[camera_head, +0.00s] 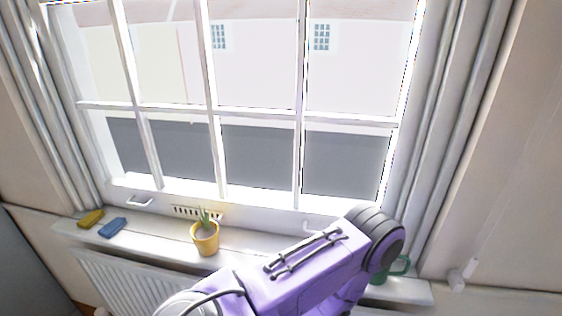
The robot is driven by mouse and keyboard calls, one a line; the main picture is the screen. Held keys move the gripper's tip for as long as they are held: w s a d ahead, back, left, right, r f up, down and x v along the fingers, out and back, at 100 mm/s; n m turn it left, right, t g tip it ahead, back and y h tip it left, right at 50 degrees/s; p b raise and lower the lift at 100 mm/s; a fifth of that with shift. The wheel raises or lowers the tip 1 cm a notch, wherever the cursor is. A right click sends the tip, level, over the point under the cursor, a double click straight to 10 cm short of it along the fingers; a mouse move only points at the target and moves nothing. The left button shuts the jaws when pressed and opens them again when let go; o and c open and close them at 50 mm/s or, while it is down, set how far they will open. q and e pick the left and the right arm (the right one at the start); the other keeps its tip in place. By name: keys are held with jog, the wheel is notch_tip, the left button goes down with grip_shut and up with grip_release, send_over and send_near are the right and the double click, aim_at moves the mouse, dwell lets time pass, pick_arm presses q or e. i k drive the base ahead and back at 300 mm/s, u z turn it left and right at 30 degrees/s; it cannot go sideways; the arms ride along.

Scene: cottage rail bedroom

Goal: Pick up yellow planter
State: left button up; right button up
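The yellow planter (205,241) stands upright on the white windowsill, left of the picture's middle. A small green plant (206,217) sticks up out of it. Neither of my grippers shows in the head view. Nothing is seen touching the planter.
A yellow object (91,218) and a blue object (112,228) lie on the left of the windowsill (160,240). A green mug (399,266) stands on the right, partly hidden by my arm. A white radiator (130,285) is below; the window rises behind.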

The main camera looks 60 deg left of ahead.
aim_at(207, 247)
jog(key=u, duration=2.55)
